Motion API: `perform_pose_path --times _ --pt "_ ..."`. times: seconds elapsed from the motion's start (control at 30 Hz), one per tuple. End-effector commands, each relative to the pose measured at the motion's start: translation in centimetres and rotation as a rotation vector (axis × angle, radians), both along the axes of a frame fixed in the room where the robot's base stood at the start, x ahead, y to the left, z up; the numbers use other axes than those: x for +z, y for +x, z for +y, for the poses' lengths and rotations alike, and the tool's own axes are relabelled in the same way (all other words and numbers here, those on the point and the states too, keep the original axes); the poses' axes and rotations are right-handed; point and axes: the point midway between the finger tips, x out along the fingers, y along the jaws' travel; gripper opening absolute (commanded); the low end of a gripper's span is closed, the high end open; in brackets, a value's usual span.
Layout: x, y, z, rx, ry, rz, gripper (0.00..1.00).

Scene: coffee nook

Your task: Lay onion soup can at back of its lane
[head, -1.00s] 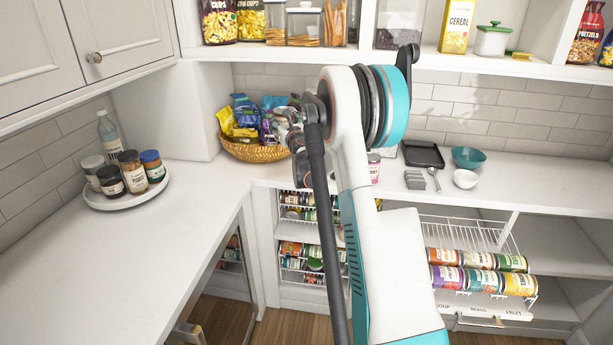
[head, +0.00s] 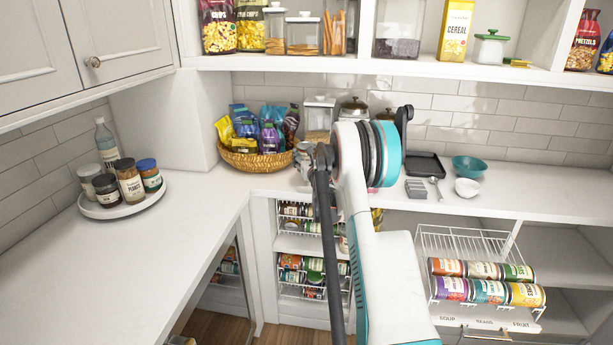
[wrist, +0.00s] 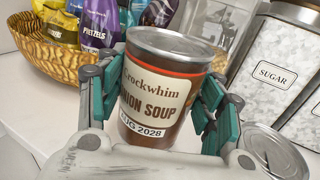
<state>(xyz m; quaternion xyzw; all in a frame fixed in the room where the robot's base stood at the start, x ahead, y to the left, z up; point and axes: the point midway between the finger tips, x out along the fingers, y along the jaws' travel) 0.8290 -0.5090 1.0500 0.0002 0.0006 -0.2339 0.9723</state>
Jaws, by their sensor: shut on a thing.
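The onion soup can (wrist: 155,95) is upright in the wrist view, with a silver lid and a cream label on brown. My gripper (wrist: 163,92) is shut on it, with teal fingers on both sides. I cannot tell whether its base touches the counter. In the head view my gripper (head: 308,160) is over the back counter beside the basket; the can is hard to make out there. The wire rack (head: 465,240) at lower right has lanes marked SOUP, BEANS and FRUIT. Cans lie in the front of each lane, including a purple one (head: 451,289) in the soup lane. The lanes' backs look empty.
A wicker basket of snack bags (head: 255,158) is left of my gripper. A sugar canister (wrist: 275,75) and another can (wrist: 275,152) stand close on the right in the wrist view. A black tray (head: 425,166) and a teal bowl (head: 469,167) are further right.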

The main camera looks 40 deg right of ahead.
Motion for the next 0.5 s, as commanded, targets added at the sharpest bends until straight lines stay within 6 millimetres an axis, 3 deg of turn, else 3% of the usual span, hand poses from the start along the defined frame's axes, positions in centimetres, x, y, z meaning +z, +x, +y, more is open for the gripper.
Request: perform_pose_path --times 0.1,0.37,0.5 --pt "-1.6 0.0 0.0 0.000 0.000 0.000 0.23" --pt "-3.3 0.0 0.0 0.000 0.000 0.000 0.23" --pt "-5.5 0.0 0.0 0.000 0.000 0.000 0.23"
